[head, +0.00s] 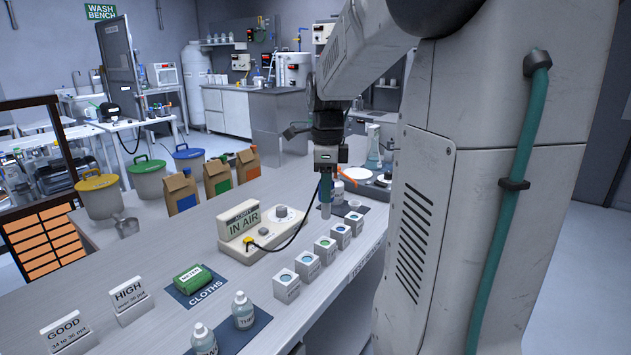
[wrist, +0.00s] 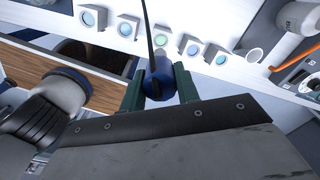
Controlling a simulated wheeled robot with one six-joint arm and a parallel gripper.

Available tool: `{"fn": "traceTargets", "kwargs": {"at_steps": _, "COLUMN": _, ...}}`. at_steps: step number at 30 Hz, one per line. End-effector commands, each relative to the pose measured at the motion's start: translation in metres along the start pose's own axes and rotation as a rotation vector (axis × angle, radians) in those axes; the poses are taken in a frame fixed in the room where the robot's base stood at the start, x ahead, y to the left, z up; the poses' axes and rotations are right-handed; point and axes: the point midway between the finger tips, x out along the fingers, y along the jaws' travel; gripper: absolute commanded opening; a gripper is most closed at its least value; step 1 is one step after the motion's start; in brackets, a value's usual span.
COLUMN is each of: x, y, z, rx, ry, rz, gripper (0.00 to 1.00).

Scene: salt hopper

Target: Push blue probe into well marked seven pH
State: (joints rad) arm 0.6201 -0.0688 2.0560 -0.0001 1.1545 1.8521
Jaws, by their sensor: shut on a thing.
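My gripper (head: 326,178) is shut on the blue probe (head: 326,196), which hangs upright with its tip down. In the wrist view the probe (wrist: 160,78) sits between two dark green fingers, with a black cable running from it. The probe is above the counter, beside the far end of a row of pale well blocks (head: 325,250) with coloured round tops, some bluish and one green. The row (wrist: 126,26) also shows in the wrist view. The labels on the blocks are too small to read, so I cannot tell which is seven pH. The probe's tip appears outside the wells.
A cream meter (head: 252,232) reading IN AIR stands left of the row, its black cable reaching the probe. A green cloth pack (head: 193,279), bottles (head: 243,310) and sign blocks (head: 130,300) stand nearer. A white cup (wrist: 254,55) stands beyond the row.

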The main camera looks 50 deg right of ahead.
Motion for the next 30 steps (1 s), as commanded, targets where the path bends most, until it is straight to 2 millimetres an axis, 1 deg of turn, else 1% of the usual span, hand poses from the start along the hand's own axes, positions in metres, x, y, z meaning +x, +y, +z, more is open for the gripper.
{"fn": "traceTargets", "kwargs": {"at_steps": 11, "x": 0.000, "y": -0.003, "z": -0.006, "rx": 0.011, "ry": 0.000, "rz": 0.000, "gripper": 0.00}}
{"fn": "traceTargets", "kwargs": {"at_steps": 14, "x": 0.004, "y": -0.003, "z": -0.006, "rx": 0.010, "ry": 0.000, "rz": 0.001, "gripper": 0.00}}
{"fn": "traceTargets", "kwargs": {"at_steps": 30, "x": 0.049, "y": -0.001, "z": -0.004, "rx": 0.006, "ry": 0.000, "rz": 0.001, "gripper": 0.00}}
